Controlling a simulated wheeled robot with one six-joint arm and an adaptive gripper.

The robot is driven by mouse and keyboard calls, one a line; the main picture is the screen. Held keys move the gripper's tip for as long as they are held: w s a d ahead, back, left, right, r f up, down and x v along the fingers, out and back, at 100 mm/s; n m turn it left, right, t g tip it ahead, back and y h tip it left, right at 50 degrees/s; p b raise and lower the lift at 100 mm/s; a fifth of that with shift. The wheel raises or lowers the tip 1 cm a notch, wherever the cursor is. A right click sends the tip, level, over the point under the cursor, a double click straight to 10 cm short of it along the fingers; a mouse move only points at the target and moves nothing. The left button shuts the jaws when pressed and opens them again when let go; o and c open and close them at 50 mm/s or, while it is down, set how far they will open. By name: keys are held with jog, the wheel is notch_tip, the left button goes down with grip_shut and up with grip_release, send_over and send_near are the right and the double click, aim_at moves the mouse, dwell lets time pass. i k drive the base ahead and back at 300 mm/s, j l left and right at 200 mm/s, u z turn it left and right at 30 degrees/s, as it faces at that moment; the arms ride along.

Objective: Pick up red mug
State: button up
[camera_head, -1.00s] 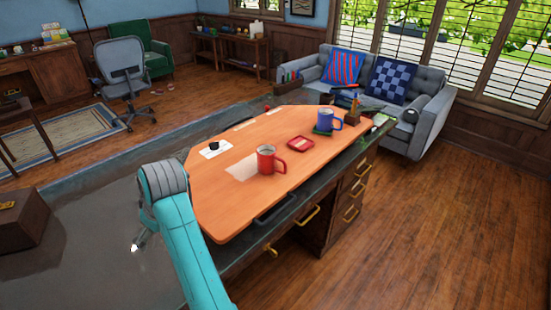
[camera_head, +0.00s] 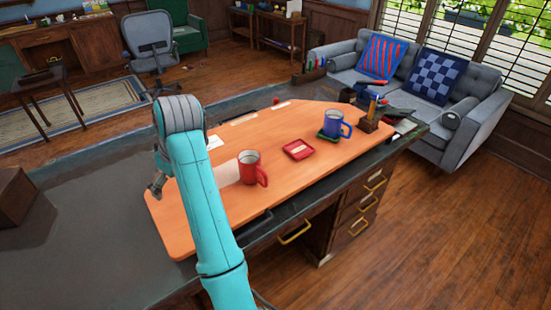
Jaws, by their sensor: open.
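The red mug (camera_head: 250,168) stands upright on the orange desk top, its handle towards the right. My teal arm comes up from the bottom of the view just left of the mug. My gripper (camera_head: 156,188) shows small and dark at the left of the arm, near the left edge of the orange surface. It is open, apart from the mug, and no object shows in it. The arm hides part of the desk to the left of the mug.
A red square coaster (camera_head: 298,150) lies right of the red mug. A blue mug (camera_head: 337,124) stands on a green coaster beyond it, near a pen holder (camera_head: 374,116). The orange desk top (camera_head: 285,178) is clear in front of the coaster. A grey couch (camera_head: 478,118) stands behind.

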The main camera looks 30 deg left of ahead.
aim_at(249, 160)
jog(key=i+l, duration=0.25)
jog(key=i, duration=0.15)
jog(key=i+l, duration=0.25)
jog(key=i, duration=0.1)
